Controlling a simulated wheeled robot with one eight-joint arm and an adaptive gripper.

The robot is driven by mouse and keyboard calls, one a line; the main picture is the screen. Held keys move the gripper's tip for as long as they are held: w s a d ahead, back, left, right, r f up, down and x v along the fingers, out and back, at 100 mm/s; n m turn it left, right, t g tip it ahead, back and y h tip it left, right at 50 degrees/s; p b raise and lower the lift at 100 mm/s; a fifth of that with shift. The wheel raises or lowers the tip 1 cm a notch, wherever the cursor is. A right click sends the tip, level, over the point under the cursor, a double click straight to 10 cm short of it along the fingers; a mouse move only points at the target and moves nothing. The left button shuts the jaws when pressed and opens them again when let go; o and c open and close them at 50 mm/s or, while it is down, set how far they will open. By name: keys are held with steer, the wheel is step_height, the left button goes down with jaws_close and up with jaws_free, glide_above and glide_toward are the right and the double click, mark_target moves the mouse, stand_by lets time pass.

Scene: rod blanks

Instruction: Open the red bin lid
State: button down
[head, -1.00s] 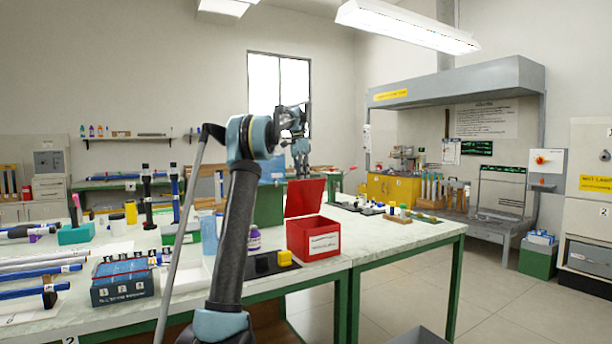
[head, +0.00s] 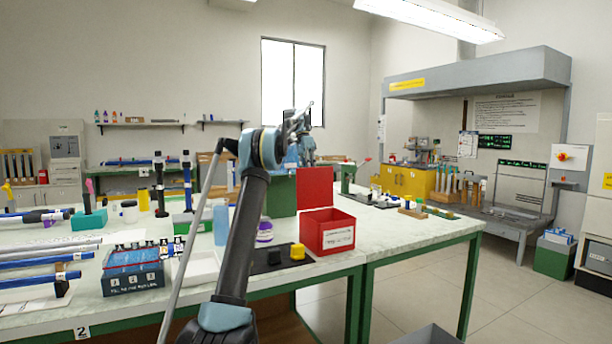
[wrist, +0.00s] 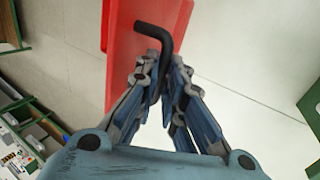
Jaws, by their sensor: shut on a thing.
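The red bin (head: 328,238) stands on the near bench, with a white label on its front. Its red lid (head: 315,188) is raised, standing about upright at the bin's back edge. In the wrist view, my gripper's fingers (wrist: 160,85) are closed around a black bent bar (wrist: 165,42), which lies across the red lid (wrist: 125,50). Whether the bar is fixed to the lid as its handle is not clear.
A dark mat (head: 270,262) with a yellow block (head: 297,251) lies left of the bin, beside a purple-labelled bottle (head: 264,232). The benchtop right of the bin (head: 390,236) is mostly clear.

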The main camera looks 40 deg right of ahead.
steer(key=shift+s+d+r, duration=0.15)
steer(key=shift+s+d, duration=0.1)
steer(key=shift+s, duration=0.15)
steer(key=c, duration=1.7)
jaws_free()
steer(key=shift+s, duration=0.1)
steer(key=shift+a, duration=0.1)
